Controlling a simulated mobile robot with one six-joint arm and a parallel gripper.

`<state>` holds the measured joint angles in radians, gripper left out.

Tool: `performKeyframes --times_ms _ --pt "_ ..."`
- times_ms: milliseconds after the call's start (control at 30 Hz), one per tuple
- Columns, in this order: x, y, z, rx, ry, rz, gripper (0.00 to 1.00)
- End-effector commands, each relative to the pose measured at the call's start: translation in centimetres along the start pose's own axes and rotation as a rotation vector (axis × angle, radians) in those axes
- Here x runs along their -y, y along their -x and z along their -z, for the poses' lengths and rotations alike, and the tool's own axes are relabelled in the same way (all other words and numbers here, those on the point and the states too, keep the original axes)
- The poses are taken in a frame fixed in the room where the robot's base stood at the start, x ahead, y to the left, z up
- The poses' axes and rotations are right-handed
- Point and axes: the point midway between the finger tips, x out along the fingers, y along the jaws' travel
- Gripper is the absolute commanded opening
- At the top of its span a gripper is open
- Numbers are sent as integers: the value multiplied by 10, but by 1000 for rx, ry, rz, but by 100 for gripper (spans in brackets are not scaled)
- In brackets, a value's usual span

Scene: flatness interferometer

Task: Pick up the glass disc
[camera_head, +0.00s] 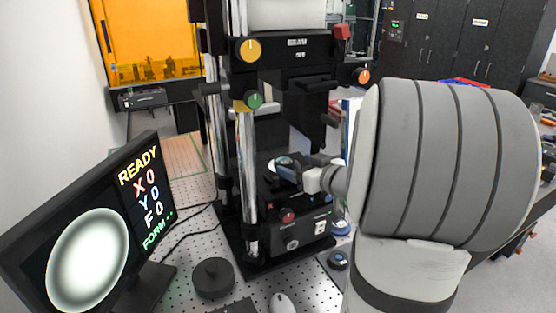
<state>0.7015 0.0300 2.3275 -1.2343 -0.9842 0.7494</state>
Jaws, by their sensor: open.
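A small, pale, round piece that looks like the glass disc (284,161) lies on the dark stage of the interferometer (290,212), in the middle of the view. My gripper (284,171) reaches in from the right over the stage, with its fingertips at this piece. The fingers partly hide it, and I cannot tell whether they touch it. My gripper is open. My large grey arm fills the right side of the view.
Chrome columns (247,185) stand left of the stage. A monitor (92,236) reading READY, a black round knob (213,278) and a mouse (282,302) are on the perforated table. A dark round piece (338,260) lies right of the instrument, near my arm.

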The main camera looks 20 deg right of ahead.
Motion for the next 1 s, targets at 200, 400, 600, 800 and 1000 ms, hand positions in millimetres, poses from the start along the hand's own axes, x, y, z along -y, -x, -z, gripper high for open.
performKeyframes --times_ms 200,400,600,800,1000 --pt "-5 -27 -2 3 -2 2 75" --pt "-6 -51 -3 1 0 1 75" --pt "-6 -54 -4 1 2 -1 75" --pt "-6 -54 -4 1 2 -1 66" --pt "-5 -54 -4 1 2 -1 49"
